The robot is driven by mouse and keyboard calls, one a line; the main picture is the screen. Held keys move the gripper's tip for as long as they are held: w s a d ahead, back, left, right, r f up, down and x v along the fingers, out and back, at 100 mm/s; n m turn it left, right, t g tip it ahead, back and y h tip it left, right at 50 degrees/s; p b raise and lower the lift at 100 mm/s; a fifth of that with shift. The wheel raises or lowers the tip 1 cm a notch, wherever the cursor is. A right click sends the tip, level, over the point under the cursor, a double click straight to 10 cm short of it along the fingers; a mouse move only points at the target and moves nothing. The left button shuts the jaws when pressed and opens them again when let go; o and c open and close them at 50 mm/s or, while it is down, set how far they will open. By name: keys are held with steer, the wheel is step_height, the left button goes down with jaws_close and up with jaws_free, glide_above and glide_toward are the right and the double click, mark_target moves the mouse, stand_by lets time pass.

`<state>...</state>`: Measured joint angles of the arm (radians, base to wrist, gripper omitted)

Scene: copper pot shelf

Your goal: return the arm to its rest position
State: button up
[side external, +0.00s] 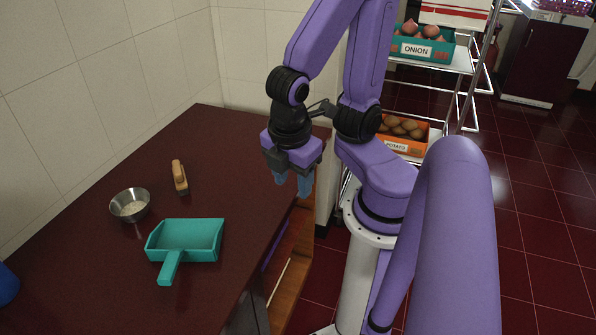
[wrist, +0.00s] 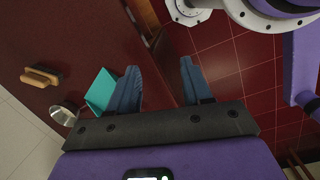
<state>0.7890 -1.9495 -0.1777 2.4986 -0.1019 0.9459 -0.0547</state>
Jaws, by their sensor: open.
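My gripper (side external: 305,184) hangs above the front edge of the dark red counter (side external: 105,271), fingers pointing down. In the wrist view my gripper (wrist: 163,85) shows two blue fingers spread wide apart with nothing between them. No object touches it. My purple arm is folded above its white base column, beside the counter.
On the counter lie a teal dustpan (side external: 186,240), a small metal bowl (side external: 130,205) and a wooden-handled brush (side external: 180,177), all left of my gripper. A shelf rack with an onion crate (side external: 424,47) and a potato crate (side external: 403,133) stands behind my arm.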

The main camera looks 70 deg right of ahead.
steer(key=shift+s+a+r+m+y, duration=0.1)
steer(key=shift+s+r+m+y, duration=0.2)
steer(key=shift+r+m+y, duration=0.2)
steer(key=shift+s+a+r+m+y, duration=0.1)
steer(key=shift+s+r+m+y, duration=0.2)
steer(key=shift+r+m+y, duration=0.2)
stand_by(0.7)
